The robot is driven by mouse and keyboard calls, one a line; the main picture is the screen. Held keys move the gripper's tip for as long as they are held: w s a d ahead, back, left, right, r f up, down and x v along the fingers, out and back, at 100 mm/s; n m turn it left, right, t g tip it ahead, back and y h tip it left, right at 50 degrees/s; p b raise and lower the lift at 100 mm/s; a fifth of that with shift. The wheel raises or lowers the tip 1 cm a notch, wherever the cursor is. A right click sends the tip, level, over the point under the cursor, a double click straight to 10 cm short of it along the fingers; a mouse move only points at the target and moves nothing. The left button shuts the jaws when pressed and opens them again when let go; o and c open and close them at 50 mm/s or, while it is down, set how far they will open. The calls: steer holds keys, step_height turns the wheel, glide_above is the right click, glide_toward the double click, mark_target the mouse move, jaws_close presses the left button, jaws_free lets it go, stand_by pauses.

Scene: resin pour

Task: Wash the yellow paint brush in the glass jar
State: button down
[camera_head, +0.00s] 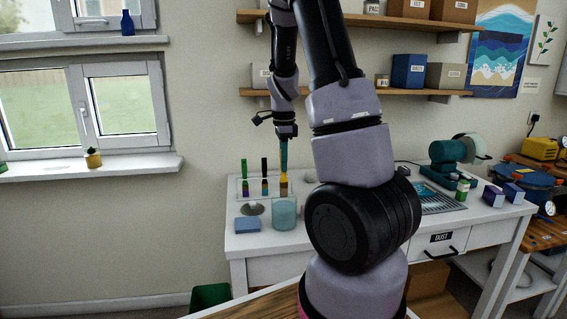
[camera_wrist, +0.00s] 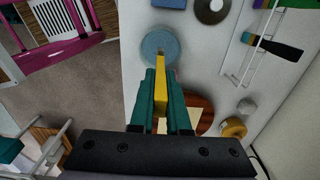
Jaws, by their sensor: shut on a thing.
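My gripper (camera_head: 284,162) points down above the white workbench, behind my arm's large joint in the head view. Its teal fingers (camera_wrist: 160,95) are shut on the yellow paint brush (camera_wrist: 160,80), which also shows below them in the head view (camera_head: 283,178). The pale blue-green glass jar (camera_head: 284,214) stands near the bench's front edge. In the wrist view the jar (camera_wrist: 159,42) lies just beyond the fingers, and the brush overlaps its near rim. I cannot tell whether the brush is inside the jar or above it.
A clear brush rack (camera_head: 250,190) with other brushes stands behind the jar. A blue sponge (camera_head: 248,224) and a round grey disc (camera_head: 252,209) lie left of it. A yellow roll (camera_wrist: 232,127) shows right of the fingers. A shelf (camera_head: 340,92) hangs above.

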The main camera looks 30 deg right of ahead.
steer(key=shift+r, duration=3.05)
steer(key=shift+f, duration=0.1)
